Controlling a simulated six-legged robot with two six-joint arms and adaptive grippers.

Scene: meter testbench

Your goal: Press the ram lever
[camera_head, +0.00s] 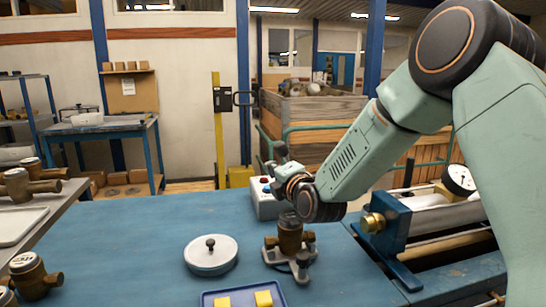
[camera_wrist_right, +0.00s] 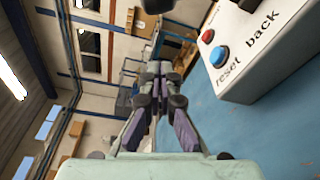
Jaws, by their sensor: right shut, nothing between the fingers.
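I cannot surely identify the ram lever. A yellow post (camera_head: 217,140) behind the blue table carries a black box with a black handle (camera_head: 243,98). My right gripper (camera_head: 268,166) is shut and empty, above the white button box (camera_head: 266,208) on the table's far side. It also shows in the right wrist view (camera_wrist_right: 157,75), with its fingers together. There the button box (camera_wrist_right: 270,60) is at the upper right, apart from the fingers, with a red button (camera_wrist_right: 208,36), a blue button (camera_wrist_right: 219,56) and the words "reset" and "back". My left gripper is out of view.
A brown meter on a grey stand (camera_head: 290,240) is just below my right wrist. A white lidded dish (camera_head: 211,255) and a blue tray (camera_head: 212,298) with yellow blocks are nearby. The bench with a gauge (camera_head: 459,180) is at right.

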